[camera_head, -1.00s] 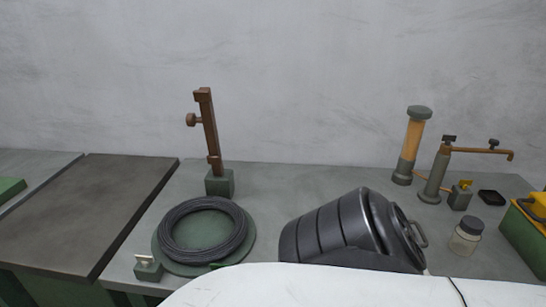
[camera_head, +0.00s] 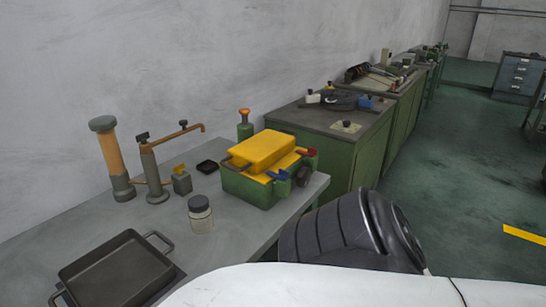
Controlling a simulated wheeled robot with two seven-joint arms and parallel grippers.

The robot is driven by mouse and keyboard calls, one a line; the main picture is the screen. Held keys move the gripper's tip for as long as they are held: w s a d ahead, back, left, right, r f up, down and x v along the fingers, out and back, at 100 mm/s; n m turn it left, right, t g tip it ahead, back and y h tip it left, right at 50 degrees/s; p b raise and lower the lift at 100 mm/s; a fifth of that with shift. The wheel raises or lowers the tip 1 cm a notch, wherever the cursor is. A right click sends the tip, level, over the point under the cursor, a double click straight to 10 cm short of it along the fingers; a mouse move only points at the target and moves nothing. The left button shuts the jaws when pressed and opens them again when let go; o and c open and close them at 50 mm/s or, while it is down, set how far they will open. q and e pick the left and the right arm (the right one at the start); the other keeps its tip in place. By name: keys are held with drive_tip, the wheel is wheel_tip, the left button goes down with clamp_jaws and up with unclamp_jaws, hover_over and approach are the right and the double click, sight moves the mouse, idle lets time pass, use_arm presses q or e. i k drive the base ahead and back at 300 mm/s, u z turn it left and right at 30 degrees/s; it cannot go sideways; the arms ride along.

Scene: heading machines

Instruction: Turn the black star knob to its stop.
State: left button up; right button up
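I cannot tell for sure which part is the black star knob. A dark round knob (camera_head: 303,177) sits on the right end of a green box with a yellow top (camera_head: 264,150), on the grey bench. Small black knobs also top the post with the copper-coloured spout: one knob (camera_head: 142,137) over the post and one (camera_head: 183,123) on the spout. Their shapes are too small to read. Neither of my grippers is in view; a black ribbed part of my own body fills the lower middle and hides the floor behind it.
Green cabinets (camera_head: 345,150) line the wall beyond. Open green floor (camera_head: 465,190) lies at right.

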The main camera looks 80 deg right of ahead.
sight(303, 177)
drive_tip(key=z, duration=2.35)
